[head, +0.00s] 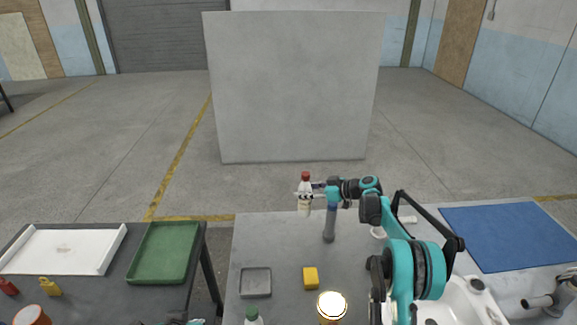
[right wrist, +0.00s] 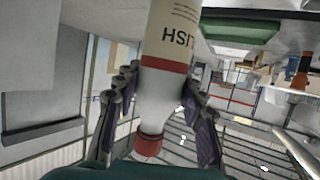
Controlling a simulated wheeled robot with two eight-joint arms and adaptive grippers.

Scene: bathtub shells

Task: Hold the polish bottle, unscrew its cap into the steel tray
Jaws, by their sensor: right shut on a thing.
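The polish bottle (head: 304,208) is white with a red band and a red cap (head: 305,175). It is upright above the far edge of the grey table. My right gripper (head: 307,193) is shut on it below the cap. In the right wrist view the fingers (right wrist: 162,103) press on both sides of the bottle (right wrist: 172,50), and the red cap (right wrist: 148,144) is on its neck. The small grey steel tray (head: 256,283) lies on the table, below and left of the bottle, and looks empty. My left gripper does not show clearly; only bits of teal and dark parts show at the bottom edge.
A yellow block (head: 311,278) lies right of the tray. A blue mat (head: 515,235) lies at right. A dark table at left holds a green tray (head: 163,253) and a white tray (head: 62,249).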

